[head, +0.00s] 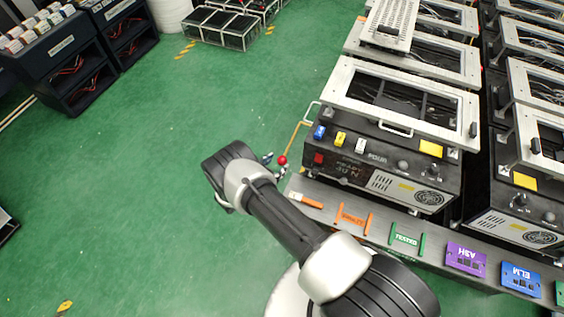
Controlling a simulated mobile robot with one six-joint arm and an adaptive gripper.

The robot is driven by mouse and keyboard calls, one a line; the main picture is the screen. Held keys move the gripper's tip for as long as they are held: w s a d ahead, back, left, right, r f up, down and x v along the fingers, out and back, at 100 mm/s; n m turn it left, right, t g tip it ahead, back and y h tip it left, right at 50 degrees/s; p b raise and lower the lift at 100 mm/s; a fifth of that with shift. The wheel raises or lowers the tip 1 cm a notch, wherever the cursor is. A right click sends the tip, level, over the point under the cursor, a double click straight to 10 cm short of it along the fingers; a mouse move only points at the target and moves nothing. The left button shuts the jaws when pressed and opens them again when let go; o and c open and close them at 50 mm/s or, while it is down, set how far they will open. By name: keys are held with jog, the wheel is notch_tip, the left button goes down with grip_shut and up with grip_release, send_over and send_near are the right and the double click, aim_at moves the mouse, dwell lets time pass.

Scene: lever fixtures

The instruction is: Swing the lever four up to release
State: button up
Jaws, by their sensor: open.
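The test fixture marked with what reads as four (377,157) stands right of centre, a dark box with a pale framed lid (345,78) and a white front handle (395,130). A small red ball (282,160) shows left of the box, beside my wrist; I cannot tell whether it is the lever's knob. My gripper (275,166) is mostly hidden by my wrist. Small parts of it show close around the red ball, and it is open. Whether it touches the ball cannot be told.
A grey ledge (328,205) with coloured tags, including a green "TESTED" one (406,239), runs before the fixture. More fixtures (535,130) stand close at right and behind. Dark shelving (65,60) is at upper left.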

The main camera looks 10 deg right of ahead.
aim_at(279, 163)
jog(key=b+x, duration=0.1)
jog(key=x, duration=0.4)
grip_shut()
dwell(0.7)
